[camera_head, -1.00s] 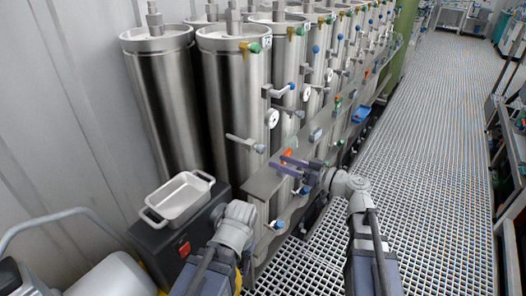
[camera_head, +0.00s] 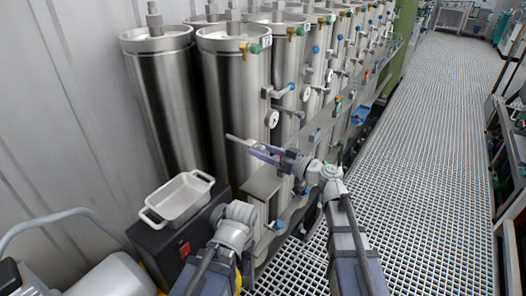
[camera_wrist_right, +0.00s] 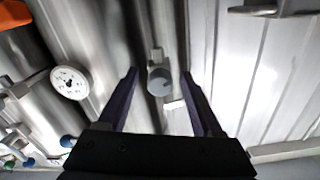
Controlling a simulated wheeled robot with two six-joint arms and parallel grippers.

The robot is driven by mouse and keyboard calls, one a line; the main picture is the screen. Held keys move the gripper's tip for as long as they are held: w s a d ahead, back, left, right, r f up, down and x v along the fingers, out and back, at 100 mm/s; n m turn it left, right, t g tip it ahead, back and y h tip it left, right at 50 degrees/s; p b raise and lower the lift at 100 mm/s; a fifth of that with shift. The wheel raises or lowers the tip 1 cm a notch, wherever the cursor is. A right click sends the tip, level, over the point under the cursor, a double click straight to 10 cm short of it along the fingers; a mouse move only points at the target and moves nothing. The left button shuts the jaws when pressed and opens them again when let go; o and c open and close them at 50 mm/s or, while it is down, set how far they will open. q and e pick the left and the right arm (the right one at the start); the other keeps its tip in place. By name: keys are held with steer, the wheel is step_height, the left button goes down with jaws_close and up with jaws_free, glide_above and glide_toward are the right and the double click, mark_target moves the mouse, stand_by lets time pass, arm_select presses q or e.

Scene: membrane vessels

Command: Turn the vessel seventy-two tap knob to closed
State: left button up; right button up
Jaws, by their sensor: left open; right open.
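The steel vessel (camera_head: 232,95) nearest the front has a small label (camera_head: 267,42) near its top, too small to read surely. A grey tap (camera_head: 238,139) sticks out low on its front. My right gripper (camera_head: 262,152) is open at the tap's outer end. In the right wrist view, a round grey knob (camera_wrist_right: 159,82) lies between the spread purple fingers of my right gripper (camera_wrist_right: 160,78), with a visible gap on each side. I cannot tell its depth. My left gripper (camera_head: 238,212) is lower, in front of the dark box; its fingers are hidden behind the wrist.
A pressure gauge (camera_wrist_right: 70,83) is left of the fingers in the right wrist view. Several valves and a metal ledge (camera_head: 262,184) run along the vessel row. A metal tray (camera_head: 178,200) sits on a dark box (camera_head: 160,241). The grating floor (camera_head: 420,180) is clear.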

steer(key=shift+c, duration=0.4)
jaws_close()
